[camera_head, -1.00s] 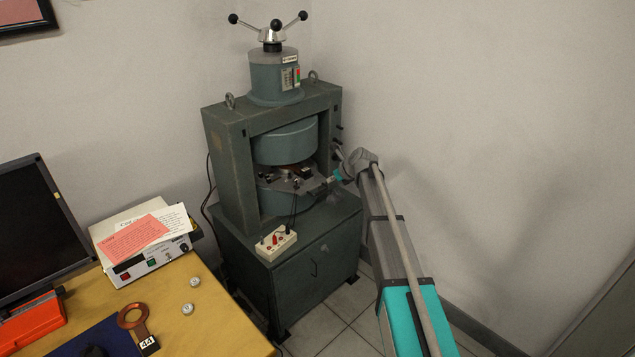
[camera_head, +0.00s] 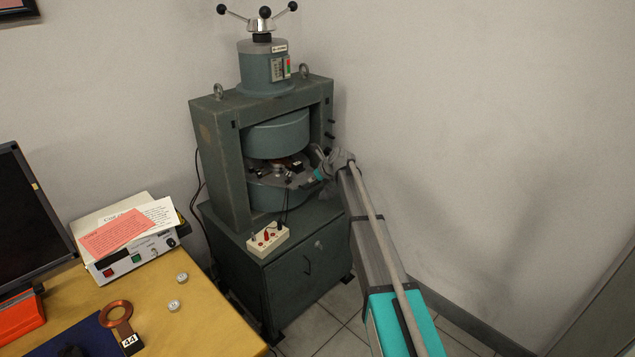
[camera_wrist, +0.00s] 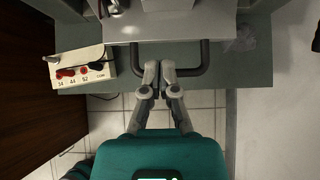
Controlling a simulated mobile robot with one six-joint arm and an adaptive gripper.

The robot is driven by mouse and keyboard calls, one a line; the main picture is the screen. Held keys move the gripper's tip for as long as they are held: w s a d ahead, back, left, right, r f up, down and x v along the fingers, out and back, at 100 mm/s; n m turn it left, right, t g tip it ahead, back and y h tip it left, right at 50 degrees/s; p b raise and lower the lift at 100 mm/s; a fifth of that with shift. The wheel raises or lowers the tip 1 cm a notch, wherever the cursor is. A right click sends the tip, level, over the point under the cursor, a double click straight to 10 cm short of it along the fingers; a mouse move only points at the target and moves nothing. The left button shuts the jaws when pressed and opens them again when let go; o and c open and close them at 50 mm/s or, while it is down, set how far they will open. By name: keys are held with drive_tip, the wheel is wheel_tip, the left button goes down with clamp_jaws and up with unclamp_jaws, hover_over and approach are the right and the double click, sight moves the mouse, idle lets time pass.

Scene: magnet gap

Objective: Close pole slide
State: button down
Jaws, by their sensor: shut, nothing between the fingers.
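The pole slide (camera_head: 290,180) is a grey plate between the round upper and lower poles of the green magnet (camera_head: 220,160). It sticks out at the front, with small parts on it. In the wrist view the slide's front edge (camera_wrist: 170,27) runs across the top, and a dark U-shaped handle (camera_wrist: 203,60) projects from it. My gripper (camera_wrist: 159,68) is shut and empty. Its fingertips overlap the handle's front bar near its middle; I cannot tell whether they touch it. In the head view my gripper (camera_head: 309,181) is small, at the slide's front right.
A white socket box (camera_wrist: 85,66) sits on the magnet's base cabinet (camera_head: 300,285), left of the handle. A wooden desk (camera_head: 205,320) with a power supply (camera_head: 135,255) stands at left. A plain wall is close on the right. Tiled floor lies below my gripper.

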sight(300, 173)
drive_tip(key=w+a, duration=0.1)
drive_tip(key=w+a+f, duration=0.1)
drive_tip(key=shift+w+a+f+b, duration=0.15)
drive_tip(key=shift+w+a+b, duration=0.1)
drive_tip(key=shift+w+b, duration=0.15)
drive_tip(key=shift+w+a, duration=0.5)
drive_tip(key=shift+w, duration=0.05)
drive_tip(key=shift+a, duration=0.1)
drive_tip(key=shift+w+a, duration=0.85)
drive_tip(key=shift+w, duration=0.1)
drive_tip(key=shift+d, duration=0.1)
drive_tip(key=shift+s+d, duration=0.5)
drive_tip(key=shift+s, duration=0.1)
drive_tip(key=shift+s+d, duration=0.7)
drive_tip(key=shift+s, duration=0.15)
drive_tip(key=p+v, duration=0.7)
drive_tip(key=v, duration=0.3)
